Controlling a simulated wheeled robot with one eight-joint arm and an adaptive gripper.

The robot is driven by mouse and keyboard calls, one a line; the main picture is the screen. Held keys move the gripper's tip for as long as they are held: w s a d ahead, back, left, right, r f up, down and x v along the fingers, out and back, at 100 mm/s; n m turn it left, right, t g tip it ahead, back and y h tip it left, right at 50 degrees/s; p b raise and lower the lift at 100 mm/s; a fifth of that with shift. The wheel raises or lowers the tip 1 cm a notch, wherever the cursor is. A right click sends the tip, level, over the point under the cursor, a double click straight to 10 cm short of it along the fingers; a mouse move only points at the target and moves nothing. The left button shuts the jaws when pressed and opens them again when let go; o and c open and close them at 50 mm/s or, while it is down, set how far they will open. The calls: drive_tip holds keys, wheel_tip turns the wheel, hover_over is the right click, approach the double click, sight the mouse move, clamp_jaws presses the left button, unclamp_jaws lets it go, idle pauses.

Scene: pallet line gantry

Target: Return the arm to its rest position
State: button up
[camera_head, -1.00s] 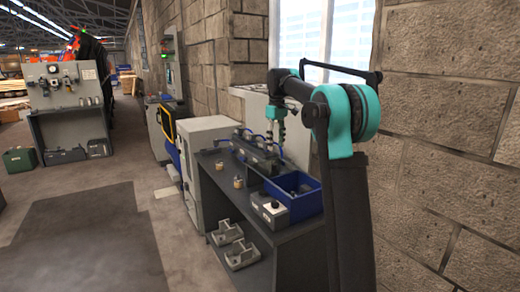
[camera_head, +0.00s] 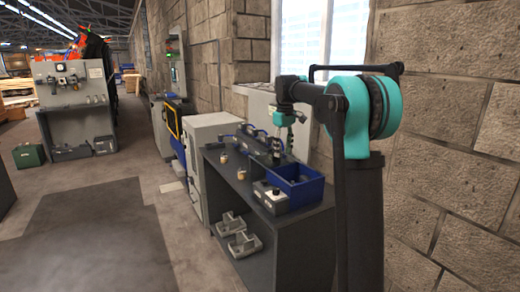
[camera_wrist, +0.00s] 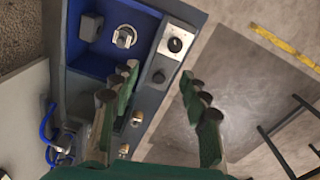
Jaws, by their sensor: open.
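My gripper (camera_head: 275,150) hangs from my raised arm above the dark workbench in the head view, near the blue bin. In the wrist view my gripper (camera_wrist: 158,95) shows two green fingers spread apart with nothing between them. The fingers are above the bench edge and the floor. My arm is bent, with its teal joint high at the right of the head view.
The workbench (camera_head: 295,228) carries a blue bin (camera_head: 302,186) with parts in it, a grey control box (camera_head: 268,194) and small brass pieces (camera_head: 241,174). Grey brackets (camera_head: 243,246) sit on the lower shelf. A stone wall (camera_head: 455,190) stands close at right. Floor at left is open.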

drive_tip(key=s+d+f+m+t, duration=0.1)
drive_tip(key=s+d+f+m, duration=0.1)
drive_tip(key=s+f, duration=0.7)
drive_tip(key=s+d+f+m+t, duration=0.1)
drive_tip(key=s+d+f+m, duration=0.2)
drive_tip(key=s+f, duration=0.6)
drive_tip(key=s+d+f+m+t, duration=0.1)
drive_tip(key=s+d+f+m, duration=0.2)
drive_tip(key=s+f, duration=0.6)
drive_tip(key=s+d, duration=0.2)
drive_tip(key=s, duration=0.8)
drive_tip(key=shift+s+t, duration=0.2)
drive_tip(key=shift+t, duration=0.2)
drive_tip(key=shift+a, duration=0.1)
